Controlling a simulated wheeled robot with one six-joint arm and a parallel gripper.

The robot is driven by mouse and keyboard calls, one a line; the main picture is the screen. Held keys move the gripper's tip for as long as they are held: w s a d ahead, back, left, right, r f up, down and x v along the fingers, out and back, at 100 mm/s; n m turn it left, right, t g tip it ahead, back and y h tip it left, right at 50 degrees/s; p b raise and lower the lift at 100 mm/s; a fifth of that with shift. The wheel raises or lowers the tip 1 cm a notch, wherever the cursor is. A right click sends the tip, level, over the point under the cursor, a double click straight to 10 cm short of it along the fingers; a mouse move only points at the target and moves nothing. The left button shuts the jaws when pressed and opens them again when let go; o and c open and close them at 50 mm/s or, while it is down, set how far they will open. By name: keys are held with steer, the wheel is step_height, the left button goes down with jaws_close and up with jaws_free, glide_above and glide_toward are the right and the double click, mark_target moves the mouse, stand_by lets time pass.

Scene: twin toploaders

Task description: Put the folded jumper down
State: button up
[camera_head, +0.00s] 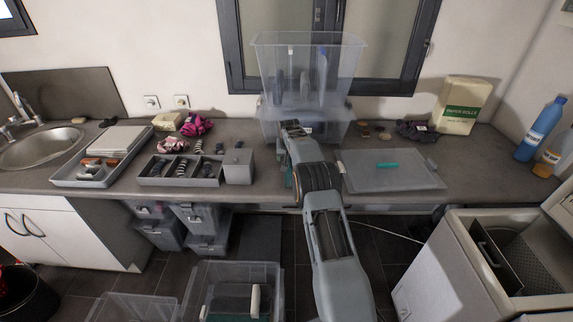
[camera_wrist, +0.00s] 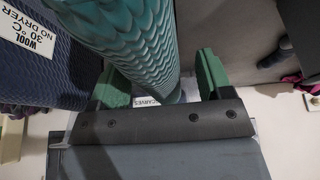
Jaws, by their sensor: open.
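In the wrist view my gripper (camera_wrist: 162,82) shows two green-padded fingers standing apart. A teal, wavy-patterned soft thing (camera_wrist: 125,35) lies between and beyond them; the right finger looks clear of it, and contact at the left one is hard to tell. A dark blue knit-like thing (camera_wrist: 38,62) lies to its left, with a white label (camera_wrist: 30,30) reading "WOOL 30°C NO DRYER". I cannot tell for certain which of these is the folded jumper. In the head view my arm hides the fingers in front of the clear box (camera_head: 330,125) on the counter.
A grey tray (camera_head: 70,180), a divided tray of rolled items (camera_head: 180,181) and a grey bin (camera_head: 238,166) stand left on the counter. A translucent lid (camera_head: 410,178) with a teal item lies right. An open toploader (camera_head: 450,265) stands front right; tubs (camera_head: 270,275) sit on the floor.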

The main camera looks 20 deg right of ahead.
steer(key=shift+c, duration=0.2)
steer(key=shift+r, duration=0.1)
steer(key=c, duration=1.3)
